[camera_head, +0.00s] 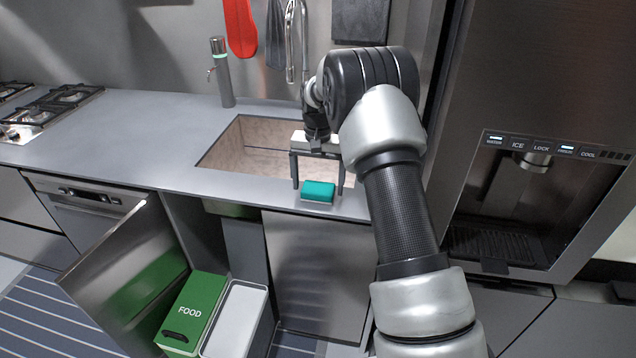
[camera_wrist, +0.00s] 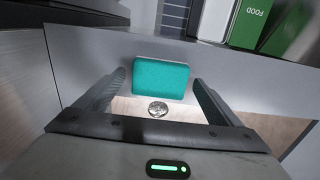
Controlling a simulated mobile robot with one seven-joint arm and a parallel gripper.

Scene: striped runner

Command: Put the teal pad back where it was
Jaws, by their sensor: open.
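The teal pad (camera_head: 318,190) is a small rounded block with a paler underside. It lies on the grey counter strip between the sink and the front edge. My gripper (camera_head: 318,184) is open above the counter, its two fingers pointing down, one towards each side of the pad. In the wrist view the teal pad (camera_wrist: 160,79) shows between and just beyond the open fingertips (camera_wrist: 160,80), with a gap visible on each side. I cannot tell how high the fingertips are above the counter.
The sink basin (camera_head: 230,150) is open behind the pad, with a tap (camera_head: 222,75) at its back left. Below, a cabinet door (camera_head: 125,275) stands open beside a green FOOD bin (camera_head: 190,310) and a white-rimmed bin (camera_head: 235,315). A fridge dispenser (camera_head: 520,200) stands at the right. The left counter (camera_head: 130,130) is clear.

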